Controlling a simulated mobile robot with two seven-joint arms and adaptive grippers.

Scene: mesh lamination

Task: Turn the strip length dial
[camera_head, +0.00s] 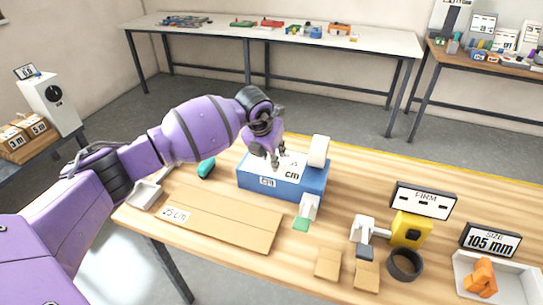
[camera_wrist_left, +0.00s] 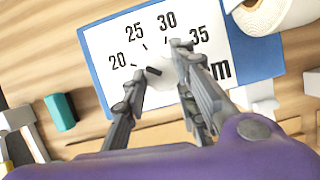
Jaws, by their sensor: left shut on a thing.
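The strip length dial is a small white knob (camera_wrist_left: 168,77) with a black pointer mark, on a white face printed 20, 25, 30 and 35. The mark sits on the knob's left side, roughly toward 20. The face is on top of a blue box (camera_head: 250,188) marked cm, on the wooden table. My left gripper (camera_head: 273,158) is over the box. In the left wrist view my left gripper (camera_wrist_left: 161,63) is shut on the knob, a finger on each side. In the head view the fingers hide the knob. My right gripper is not in view.
A white roll (camera_head: 319,150) stands at the box's right end, with a green-tipped outlet (camera_head: 302,222) in front. A cardboard sheet labelled 25 cm (camera_head: 225,222) lies at the front left. A teal block (camera_head: 206,168) is left of the box. A yellow device (camera_head: 410,229) stands right.

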